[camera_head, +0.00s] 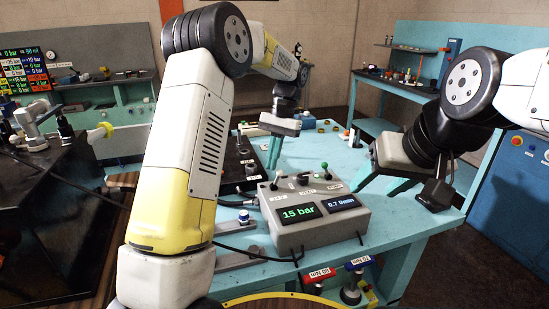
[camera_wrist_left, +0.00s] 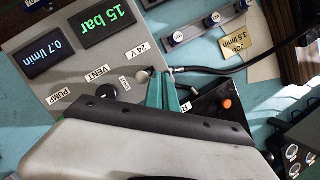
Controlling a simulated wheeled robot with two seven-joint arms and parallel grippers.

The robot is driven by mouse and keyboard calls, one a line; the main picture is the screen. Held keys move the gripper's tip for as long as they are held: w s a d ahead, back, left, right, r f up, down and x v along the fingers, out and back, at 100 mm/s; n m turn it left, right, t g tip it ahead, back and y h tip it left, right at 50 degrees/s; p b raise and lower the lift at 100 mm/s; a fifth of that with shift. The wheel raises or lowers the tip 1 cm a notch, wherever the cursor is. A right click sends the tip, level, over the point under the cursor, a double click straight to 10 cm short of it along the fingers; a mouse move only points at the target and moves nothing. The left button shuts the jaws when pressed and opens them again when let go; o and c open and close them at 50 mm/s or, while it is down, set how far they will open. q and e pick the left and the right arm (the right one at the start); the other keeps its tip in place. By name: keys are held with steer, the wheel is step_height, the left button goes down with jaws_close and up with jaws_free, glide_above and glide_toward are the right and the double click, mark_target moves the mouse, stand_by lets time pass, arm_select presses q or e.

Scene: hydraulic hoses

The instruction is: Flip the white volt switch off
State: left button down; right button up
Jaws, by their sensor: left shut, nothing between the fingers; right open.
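The grey control box (camera_head: 290,238) stands on the teal table with lit "15 bar" and "0.7 l/min" displays. Its small white switch (camera_head: 275,182) sits at the left of the top panel, by the 24V label. In the left wrist view the white switch (camera_wrist_left: 149,72) is right beside my left fingertips; I cannot tell whether they touch. My left gripper (camera_head: 272,166) points down just behind the switch, its teal fingers (camera_wrist_left: 161,78) shut and empty. My right gripper (camera_head: 377,183) is open and empty to the right of the box.
A black knob (camera_wrist_left: 106,92) by the VENT label and a green-topped lever (camera_head: 324,167) share the panel. A black unit (camera_head: 238,165) lies behind left. A black hose (camera_wrist_left: 220,67) runs near the box. Red and blue handles hang at the table's front edge.

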arm_select(q)
steer(key=shift+r, duration=0.8)
steer(key=v, duration=0.7)
steer(key=shift+r, duration=0.35)
steer(key=shift+w+d, duration=0.1)
